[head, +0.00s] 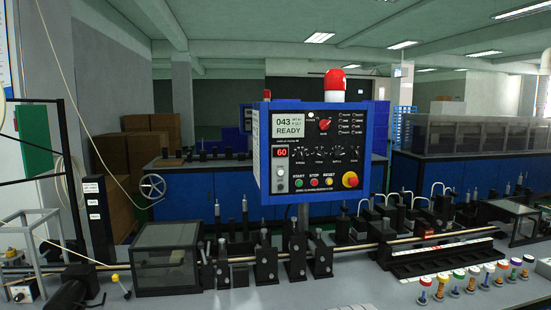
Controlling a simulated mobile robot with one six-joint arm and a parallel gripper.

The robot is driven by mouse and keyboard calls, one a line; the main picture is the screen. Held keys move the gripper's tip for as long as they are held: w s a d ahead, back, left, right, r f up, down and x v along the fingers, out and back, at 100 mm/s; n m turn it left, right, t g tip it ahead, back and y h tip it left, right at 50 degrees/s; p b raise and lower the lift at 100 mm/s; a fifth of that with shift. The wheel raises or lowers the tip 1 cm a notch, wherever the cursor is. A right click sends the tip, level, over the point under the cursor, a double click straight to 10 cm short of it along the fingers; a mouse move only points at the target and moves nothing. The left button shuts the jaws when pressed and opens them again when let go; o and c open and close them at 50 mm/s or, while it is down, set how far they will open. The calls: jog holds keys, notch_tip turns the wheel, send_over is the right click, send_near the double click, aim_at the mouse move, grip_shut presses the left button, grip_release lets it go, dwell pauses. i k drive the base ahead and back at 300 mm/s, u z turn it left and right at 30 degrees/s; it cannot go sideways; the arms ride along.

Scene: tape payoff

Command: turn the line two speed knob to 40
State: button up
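A blue-framed control panel (316,150) stands upright in the middle of the head view. Its screen (289,126) reads 043 and READY, and a red display (281,152) below it reads 60. A red knob (325,124) sits beside the screen. A row of small black knobs (338,152) with dial marks runs across the face. Their labels are too small to read, so I cannot tell which is the line two speed knob or where it points. A small box with a knob (20,293) also lies at the lower left. My gripper is not in view.
Below the knobs are coloured buttons (313,182) and a yellow-and-red emergency stop (350,180). A red beacon (335,80) stands above the panel. Space before the panel face looks clear.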

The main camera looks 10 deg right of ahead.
aim_at(301, 155)
jog(key=i, duration=0.9)
